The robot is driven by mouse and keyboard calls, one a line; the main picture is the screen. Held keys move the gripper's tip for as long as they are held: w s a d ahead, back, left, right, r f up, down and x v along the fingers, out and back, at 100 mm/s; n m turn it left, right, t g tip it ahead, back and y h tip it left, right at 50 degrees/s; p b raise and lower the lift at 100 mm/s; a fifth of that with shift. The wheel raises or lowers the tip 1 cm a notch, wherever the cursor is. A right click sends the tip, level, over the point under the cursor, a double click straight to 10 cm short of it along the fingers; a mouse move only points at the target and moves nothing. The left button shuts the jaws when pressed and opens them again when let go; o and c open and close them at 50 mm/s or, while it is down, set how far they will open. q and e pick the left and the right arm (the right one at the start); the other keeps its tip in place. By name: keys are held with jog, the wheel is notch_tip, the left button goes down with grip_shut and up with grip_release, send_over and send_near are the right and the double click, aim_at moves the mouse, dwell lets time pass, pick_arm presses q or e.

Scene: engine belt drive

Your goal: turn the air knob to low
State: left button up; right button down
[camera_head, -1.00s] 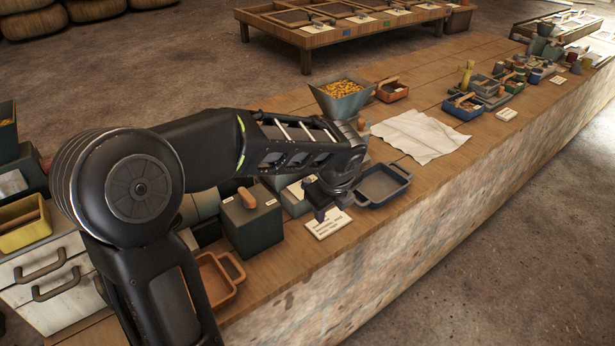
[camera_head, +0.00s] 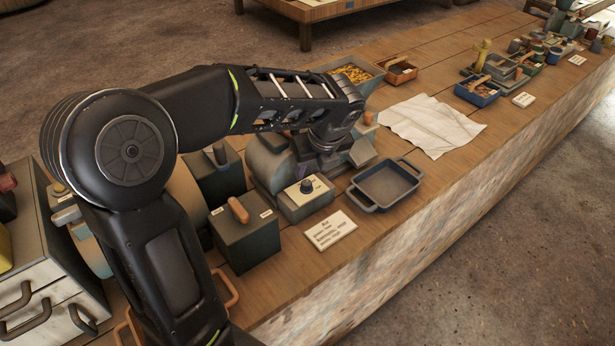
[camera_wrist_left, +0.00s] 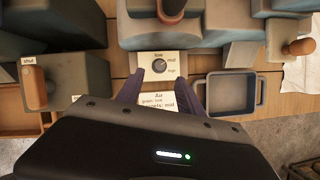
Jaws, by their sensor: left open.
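The air knob (camera_head: 307,186) is a small dark dial on a pale plate on top of a grey box (camera_head: 308,205). My left gripper (camera_head: 328,160) is above and behind the knob in the head view. In the wrist view its open, empty fingers (camera_wrist_left: 160,84) lie on either side below the knob, apart from it. My right gripper is not in view.
A white card (camera_head: 331,231) lies in front of the knob box. A dark tray (camera_head: 387,185) stands to its right. A green-grey box with a wooden handle (camera_head: 245,236) stands to its left. A cloth (camera_head: 430,124) lies on the bench (camera_head: 395,245).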

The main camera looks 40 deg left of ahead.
aim_at(307, 182)
pick_arm(q)
jog(key=x, duration=0.8)
grip_shut()
dwell(0.5)
